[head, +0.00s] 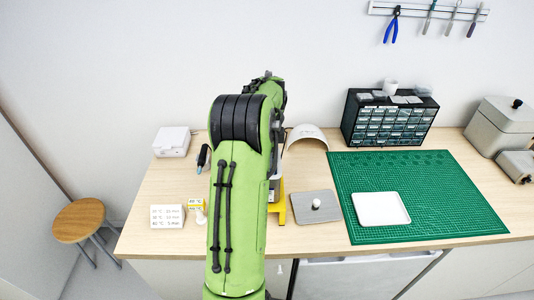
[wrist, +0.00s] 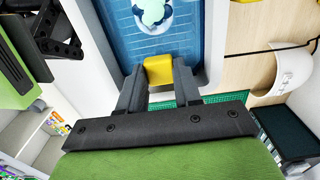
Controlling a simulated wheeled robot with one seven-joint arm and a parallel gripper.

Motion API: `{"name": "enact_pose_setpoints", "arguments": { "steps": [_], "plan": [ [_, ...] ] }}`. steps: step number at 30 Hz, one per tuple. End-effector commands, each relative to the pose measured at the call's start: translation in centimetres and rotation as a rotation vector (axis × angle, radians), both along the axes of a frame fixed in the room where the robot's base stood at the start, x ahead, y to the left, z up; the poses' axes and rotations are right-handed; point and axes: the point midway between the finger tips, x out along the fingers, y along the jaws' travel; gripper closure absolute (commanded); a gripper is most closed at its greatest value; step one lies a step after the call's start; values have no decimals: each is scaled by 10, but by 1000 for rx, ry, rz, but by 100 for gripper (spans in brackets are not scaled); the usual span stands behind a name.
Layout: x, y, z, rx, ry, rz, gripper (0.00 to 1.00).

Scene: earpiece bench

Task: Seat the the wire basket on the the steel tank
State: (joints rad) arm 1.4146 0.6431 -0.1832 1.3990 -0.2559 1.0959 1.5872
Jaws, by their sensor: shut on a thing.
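In the wrist view my gripper (wrist: 159,75) is shut on a yellow block (wrist: 158,68), which looks like the grip of the wire basket. The basket's wires are hard to make out against the blue. Beyond the fingers lies the steel tank, an open basin with a pale grey rim (wrist: 214,40) and a blue interior with a pale green and white shape in it. I cannot tell whether the basket touches the tank. In the head view my green arm hides the gripper, the tank and most of the basket area.
A yellow piece (head: 277,205) shows right of my arm. Beside it are a grey pad (head: 316,206) with a small white object, a white tray (head: 381,208) on the green mat (head: 440,195), and a drawer cabinet (head: 388,120). A white curved shell (head: 307,136) stands behind. A white box (head: 172,141) is left.

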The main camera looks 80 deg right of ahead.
Motion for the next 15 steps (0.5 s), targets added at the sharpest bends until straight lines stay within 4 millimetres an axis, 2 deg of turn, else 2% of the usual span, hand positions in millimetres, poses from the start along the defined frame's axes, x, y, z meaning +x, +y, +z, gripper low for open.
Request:
{"name": "enact_pose_setpoints", "arguments": {
  "steps": [4, 14, 15],
  "plan": [
    [0, 0, -8, 0, 0, 0, 97],
    [0, 0, -8, 0, 0, 0, 97],
    [0, 0, -8, 0, 0, 0, 62]
  ]
}}
